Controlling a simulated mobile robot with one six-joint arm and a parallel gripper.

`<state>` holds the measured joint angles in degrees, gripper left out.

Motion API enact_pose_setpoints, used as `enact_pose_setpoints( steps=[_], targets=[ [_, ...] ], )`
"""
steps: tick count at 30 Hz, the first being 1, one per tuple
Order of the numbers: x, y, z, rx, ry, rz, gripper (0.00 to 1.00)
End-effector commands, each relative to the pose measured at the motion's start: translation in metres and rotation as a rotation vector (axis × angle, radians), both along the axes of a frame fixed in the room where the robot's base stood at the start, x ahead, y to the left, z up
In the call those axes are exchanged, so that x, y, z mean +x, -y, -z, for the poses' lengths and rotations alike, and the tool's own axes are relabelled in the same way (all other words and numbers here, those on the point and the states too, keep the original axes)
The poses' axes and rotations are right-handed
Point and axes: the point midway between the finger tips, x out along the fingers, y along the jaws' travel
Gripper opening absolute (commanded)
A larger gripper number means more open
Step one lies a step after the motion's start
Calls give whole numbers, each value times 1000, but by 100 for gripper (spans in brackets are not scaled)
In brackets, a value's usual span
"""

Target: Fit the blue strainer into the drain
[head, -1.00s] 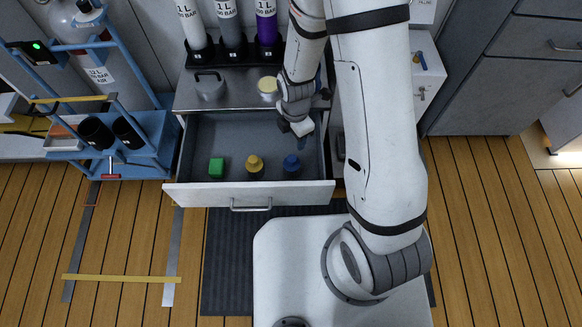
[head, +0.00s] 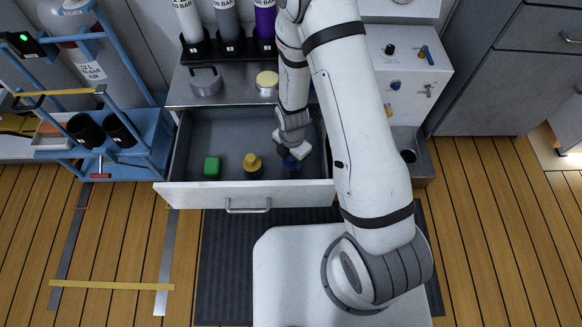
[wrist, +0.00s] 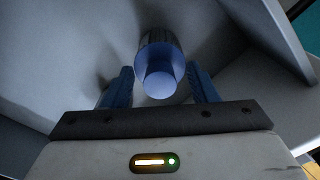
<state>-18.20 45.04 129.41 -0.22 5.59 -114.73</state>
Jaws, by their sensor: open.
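The blue strainer (head: 291,165) sits in the open drawer, to the right of a yellow piece. In the wrist view the strainer (wrist: 160,68) stands between the two blue fingers of my gripper (wrist: 160,88). The gripper is open, with a gap visible on both sides of the strainer. In the head view my gripper (head: 286,152) is low inside the drawer and partly covers the strainer.
A green block (head: 212,167) and the yellow piece (head: 252,163) share the drawer (head: 250,195). The drawer walls surround my gripper. A white panel (head: 415,85) with fittings is at right.

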Motion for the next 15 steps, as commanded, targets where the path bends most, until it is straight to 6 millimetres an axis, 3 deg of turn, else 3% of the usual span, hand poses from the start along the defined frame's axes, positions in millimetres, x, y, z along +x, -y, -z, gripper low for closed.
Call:
enact_pose_setpoints(
  steps=[4,15],
  targets=[
    [0,0,-1,1,1,0,53],
    [0,0,-2,1,1,1,23]
  ],
)
